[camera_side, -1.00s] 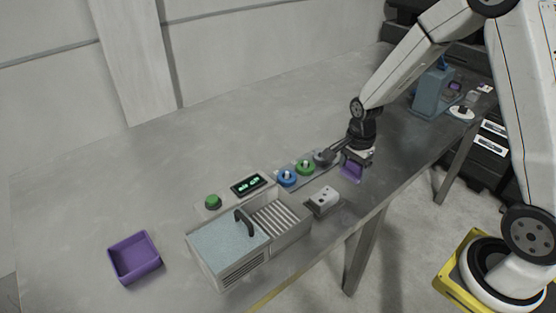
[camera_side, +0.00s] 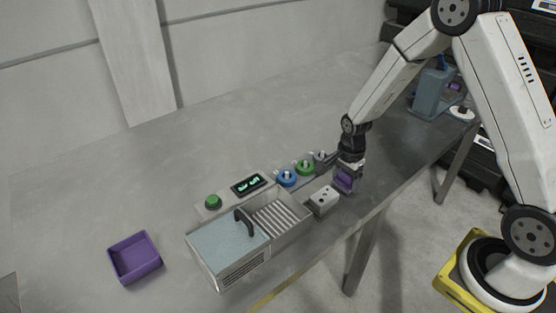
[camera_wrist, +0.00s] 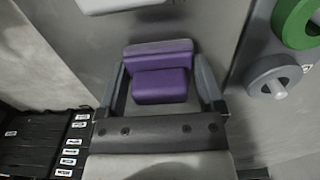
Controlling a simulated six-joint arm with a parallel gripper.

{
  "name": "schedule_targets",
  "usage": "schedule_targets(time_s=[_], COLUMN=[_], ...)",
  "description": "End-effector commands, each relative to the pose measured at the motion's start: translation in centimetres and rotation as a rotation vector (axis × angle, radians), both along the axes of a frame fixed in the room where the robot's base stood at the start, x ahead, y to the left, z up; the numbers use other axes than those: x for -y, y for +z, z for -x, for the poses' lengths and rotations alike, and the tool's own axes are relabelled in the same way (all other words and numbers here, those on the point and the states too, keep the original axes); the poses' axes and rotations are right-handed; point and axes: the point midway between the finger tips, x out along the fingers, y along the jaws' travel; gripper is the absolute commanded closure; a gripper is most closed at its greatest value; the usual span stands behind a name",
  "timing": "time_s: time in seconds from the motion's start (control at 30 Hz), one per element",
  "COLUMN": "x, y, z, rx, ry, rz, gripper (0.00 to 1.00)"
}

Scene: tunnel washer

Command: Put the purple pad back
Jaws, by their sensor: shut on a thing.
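The purple pad (camera_side: 342,183) is held in my gripper (camera_side: 347,174), over the right part of the table beside a white block. In the wrist view the pad (camera_wrist: 160,84) shows as a stepped purple block between the two grey fingers of my gripper (camera_wrist: 162,88), which are shut on it from both sides. Whether the pad's underside touches the table cannot be told. A shallow purple tray (camera_side: 134,257) stands open and empty at the left.
The white block (camera_side: 323,200) with dark holes stands just left of the pad. A washer box (camera_side: 228,274) with a handle and ribbed section is further left. Blue (camera_side: 287,178), green (camera_side: 305,168) and grey knobs line up behind. A blue-grey machine (camera_side: 430,95) stands far right.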

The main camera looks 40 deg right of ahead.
Motion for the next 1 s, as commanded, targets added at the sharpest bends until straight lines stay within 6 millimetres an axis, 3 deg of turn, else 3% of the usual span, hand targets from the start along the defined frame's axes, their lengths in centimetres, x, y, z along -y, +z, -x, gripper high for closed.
schedule_targets(time_s=[0.47,0.5,0.53,1.0], x=[0.01,0.01,0.01,0.02], y=[-0.53,-0.55,-0.54,0.13], z=[0.01,0.01,0.00,-0.04], rx=[0.000,0.000,0.000,0.002], ry=[0.000,0.000,0.000,0.000], rz=[0.000,0.000,0.000,0.001], gripper=[0.68,0.07,0.00,0.00])
